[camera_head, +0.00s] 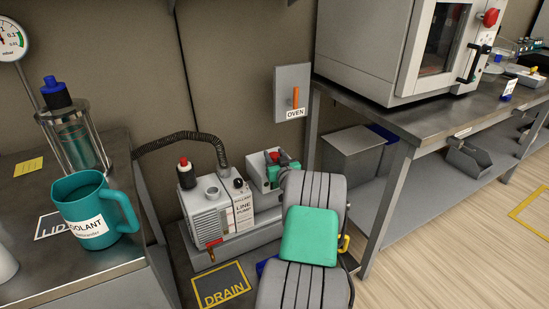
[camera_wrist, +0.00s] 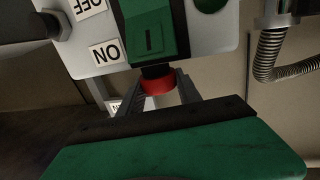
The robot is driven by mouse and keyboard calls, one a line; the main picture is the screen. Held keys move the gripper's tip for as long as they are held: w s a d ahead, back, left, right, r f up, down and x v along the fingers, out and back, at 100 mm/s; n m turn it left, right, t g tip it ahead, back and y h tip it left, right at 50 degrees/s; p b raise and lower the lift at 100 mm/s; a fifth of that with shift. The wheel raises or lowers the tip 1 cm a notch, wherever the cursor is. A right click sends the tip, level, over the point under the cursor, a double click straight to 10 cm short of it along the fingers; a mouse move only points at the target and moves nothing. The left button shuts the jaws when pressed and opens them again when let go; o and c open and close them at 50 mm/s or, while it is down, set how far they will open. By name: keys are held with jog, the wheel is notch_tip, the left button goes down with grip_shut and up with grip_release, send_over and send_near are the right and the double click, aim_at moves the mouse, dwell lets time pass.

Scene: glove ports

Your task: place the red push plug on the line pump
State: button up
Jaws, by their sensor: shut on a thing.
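The line pump (camera_head: 207,210) is a pale grey, labelled box with ribbed sides, standing low on the floor area left of my arm. In the head view my arm hides much of the gripper, which is beside a pale box (camera_head: 257,178) right of the pump. The wrist view shows a green rocker switch (camera_wrist: 148,35) just beyond the plug; I cannot tell whether they touch.
A ribbed dark hose (camera_head: 180,137) arches from the pump toward the left bench. A teal jug (camera_head: 90,208) stands on that bench. The oven (camera_head: 390,50) and its steel bench stand at the right. A yellow DRAIN mark (camera_head: 222,288) lies before the pump. Wooden floor at right is open.

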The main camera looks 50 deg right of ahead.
jog(key=shift+f+b, duration=0.25)
jog(key=shift+b, duration=0.05)
jog(key=o, duration=1.3)
jog(key=shift+r, duration=0.1)
jog(key=shift+o, duration=0.2)
